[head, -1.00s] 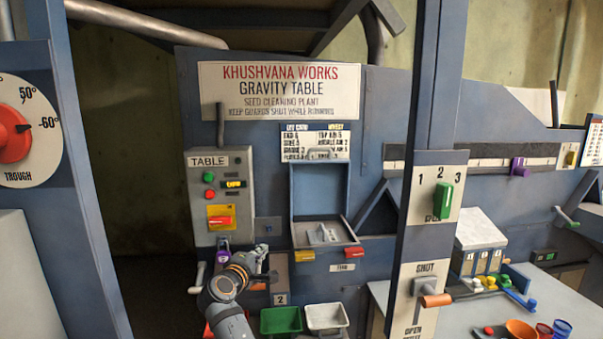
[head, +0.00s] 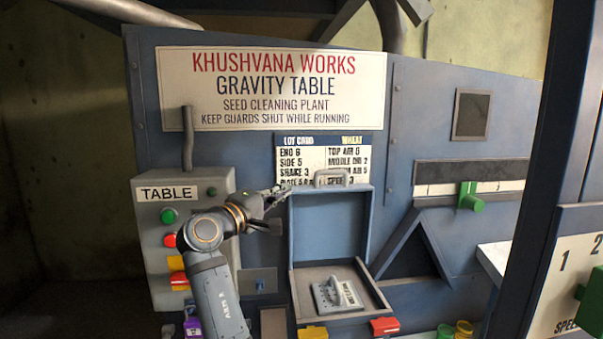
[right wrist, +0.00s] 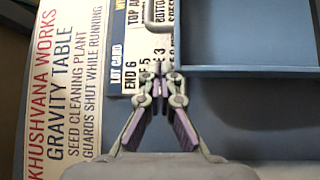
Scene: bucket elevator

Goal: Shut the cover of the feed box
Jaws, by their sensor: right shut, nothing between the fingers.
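The feed box (head: 378,295) is on the front of the blue gravity table. Its blue-grey cover (head: 330,228) stands upright and open behind it, with a grey handle (head: 332,177) on its top edge. My right gripper (head: 284,193) is shut and empty at the upper left corner of the cover, just left of the handle; whether it touches the cover I cannot tell. In the right wrist view the shut fingertips (right wrist: 160,72) are in front of the lot card, close to the cover (right wrist: 250,72) and its handle (right wrist: 160,12). My left gripper is not in view.
A grey labelled piece (head: 338,293) lies inside the box. Yellow (head: 313,332) and red (head: 384,326) tabs sit below it. The TABLE control panel (head: 152,245) is left, behind my arm. A blue post (head: 550,150) stands at the right.

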